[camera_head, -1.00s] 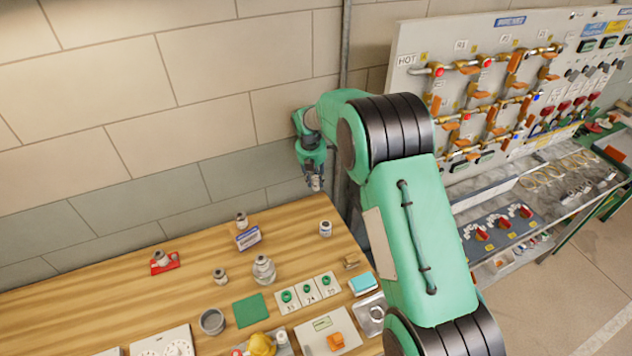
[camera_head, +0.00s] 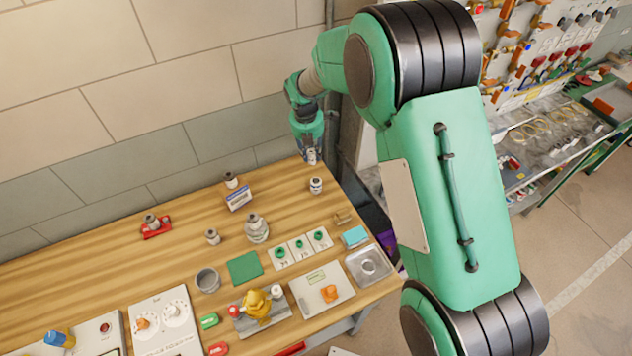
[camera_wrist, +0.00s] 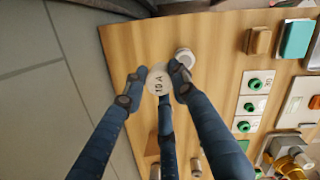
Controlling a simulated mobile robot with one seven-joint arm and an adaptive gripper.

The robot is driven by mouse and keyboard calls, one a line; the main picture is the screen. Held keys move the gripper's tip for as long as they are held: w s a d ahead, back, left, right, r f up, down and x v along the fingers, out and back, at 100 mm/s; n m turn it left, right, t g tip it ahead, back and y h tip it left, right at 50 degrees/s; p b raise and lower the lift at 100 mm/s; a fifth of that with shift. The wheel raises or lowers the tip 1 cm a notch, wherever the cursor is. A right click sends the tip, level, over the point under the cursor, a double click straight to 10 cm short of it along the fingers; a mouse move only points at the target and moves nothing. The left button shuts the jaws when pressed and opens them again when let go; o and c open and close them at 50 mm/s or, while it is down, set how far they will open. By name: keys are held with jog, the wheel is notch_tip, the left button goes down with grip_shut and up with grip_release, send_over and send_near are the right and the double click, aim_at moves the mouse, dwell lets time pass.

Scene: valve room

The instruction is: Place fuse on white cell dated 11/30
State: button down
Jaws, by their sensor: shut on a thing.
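My gripper (camera_head: 311,153) hangs above the back right part of the wooden table. In the wrist view my gripper (camera_wrist: 156,86) has its fingers closed around a fuse (camera_wrist: 158,81) with a round white top, marked with an amp rating that is hard to read. A row of 3 white cells (camera_head: 301,252) lies on the table, each with a green ring and a small printed mark. The cells also show at the right of the wrist view (camera_wrist: 248,105). Their marks are too small to read surely. My gripper is apart from the cells.
A white-topped cylinder (camera_head: 316,186) stands below my gripper. A green square (camera_head: 244,268), a metal cup (camera_head: 208,281), a flask-like weight (camera_head: 256,229) and a blue-labelled block (camera_head: 238,198) stand nearby. A cyan block (camera_head: 355,237) and a metal tray (camera_head: 369,266) lie right of the cells.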

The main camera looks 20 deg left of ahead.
jog(key=s+d+n+b, duration=0.1)
jog(key=s+d, duration=1)
jog(key=s, duration=0.5)
jog(key=shift+s+d+f+n, duration=0.2)
jog(key=shift+d+f+n, duration=0.05)
jog(key=shift+n, duration=0.15)
send_near(316, 179)
jog(key=shift+w+d+f+b, duration=0.15)
jog(key=shift+w+f+b, duration=0.2)
jog(key=shift+b, duration=0.1)
jog(key=shift+f, duration=1.7)
jog(key=shift+f, duration=0.15)
